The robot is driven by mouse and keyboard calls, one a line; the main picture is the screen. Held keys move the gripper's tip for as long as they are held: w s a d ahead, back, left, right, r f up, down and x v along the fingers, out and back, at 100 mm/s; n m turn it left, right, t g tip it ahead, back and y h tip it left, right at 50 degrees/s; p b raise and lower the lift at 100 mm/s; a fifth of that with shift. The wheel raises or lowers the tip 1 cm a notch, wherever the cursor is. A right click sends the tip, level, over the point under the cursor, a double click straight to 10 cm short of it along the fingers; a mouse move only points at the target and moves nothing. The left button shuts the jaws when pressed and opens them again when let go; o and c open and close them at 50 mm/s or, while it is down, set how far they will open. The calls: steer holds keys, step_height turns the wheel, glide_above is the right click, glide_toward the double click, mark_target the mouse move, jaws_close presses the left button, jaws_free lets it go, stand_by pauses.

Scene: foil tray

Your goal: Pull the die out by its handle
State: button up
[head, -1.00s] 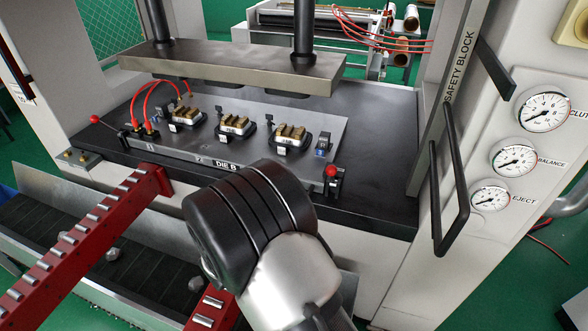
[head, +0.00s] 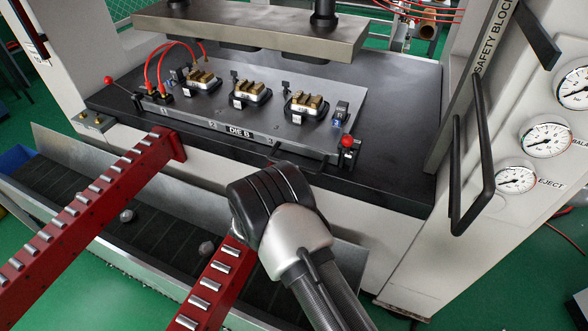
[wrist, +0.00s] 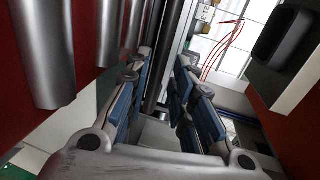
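The die is a grey plate marked DIE B (head: 207,126) on the dark press bed, with several brass-topped blocks on it. It lies flat under the raised upper platen. A dark curved bar that looks like its handle (head: 296,160) shows at the plate's front edge, partly behind my arm. In the head view my wrist covers my gripper, just in front of the bed. In the wrist view my gripper (wrist: 158,76) has its blue-padded fingers apart, with nothing held between them. I cannot make out the handle in the wrist view.
Two red roller rails, left (head: 85,208) and right (head: 215,282), run out from the press front. Red-knobbed levers stand at the left (head: 108,80) and right (head: 346,142) of the die. A black bar handle (head: 485,160) is on the right column. Red hoses (head: 165,65) arch over the die's left end.

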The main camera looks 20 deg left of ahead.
steer(key=b+x, duration=0.1)
steer(key=x, duration=0.4)
steer(key=shift+w, duration=0.2)
steer(key=shift+c, duration=0.4)
jaws_close()
